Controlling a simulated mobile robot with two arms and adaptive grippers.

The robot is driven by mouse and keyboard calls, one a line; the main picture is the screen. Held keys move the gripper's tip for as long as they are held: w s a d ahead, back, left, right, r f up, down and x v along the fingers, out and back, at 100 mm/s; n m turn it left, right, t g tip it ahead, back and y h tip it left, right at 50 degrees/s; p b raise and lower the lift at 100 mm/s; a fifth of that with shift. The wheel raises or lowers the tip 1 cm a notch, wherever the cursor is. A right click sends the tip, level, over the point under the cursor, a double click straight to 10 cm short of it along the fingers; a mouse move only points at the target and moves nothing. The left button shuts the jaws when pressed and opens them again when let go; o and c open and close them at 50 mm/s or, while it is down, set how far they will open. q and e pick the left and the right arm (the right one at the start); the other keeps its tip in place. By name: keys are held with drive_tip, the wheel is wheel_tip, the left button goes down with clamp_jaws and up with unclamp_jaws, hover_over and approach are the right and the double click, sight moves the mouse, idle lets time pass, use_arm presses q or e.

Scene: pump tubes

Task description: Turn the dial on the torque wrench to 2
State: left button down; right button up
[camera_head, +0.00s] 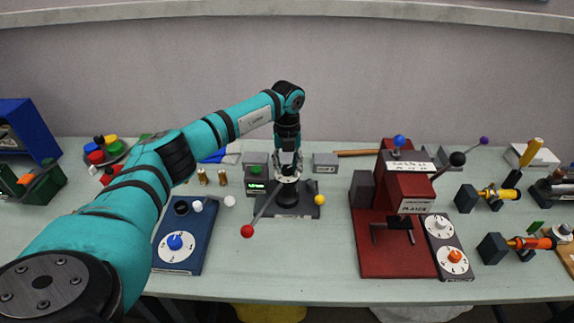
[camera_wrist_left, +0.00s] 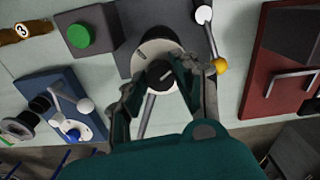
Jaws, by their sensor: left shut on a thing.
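The torque wrench (camera_head: 290,202) stands near the middle of the table, a dark base with a lever ending in a red ball (camera_head: 247,231) and a yellow ball (camera_head: 319,199). Its dial is a white disc (camera_wrist_left: 158,49) with a black knob (camera_wrist_left: 159,76) that bears a pale pointer line. My left gripper (camera_head: 288,168) comes down from above onto the dial. In the left wrist view its two fingers (camera_wrist_left: 161,84) are shut on the sides of the knob. The dial's numbers cannot be read. My right gripper is in neither view.
Left of the wrench are a grey box with a green button (camera_wrist_left: 79,36) and a blue panel with a blue knob (camera_head: 175,242). Right of it stands a red press (camera_head: 380,255) beside a grey panel with dials (camera_head: 447,246). The table front between is clear.

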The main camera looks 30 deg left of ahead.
sight(287, 168)
use_arm(q)
drive_tip(key=shift+r+n, duration=0.1)
drive_tip(key=shift+n, duration=0.4)
drive_tip(key=c, duration=1)
unclamp_jaws()
wheel_tip(287, 168, up, 12)
drive_tip(key=shift+f, duration=0.1)
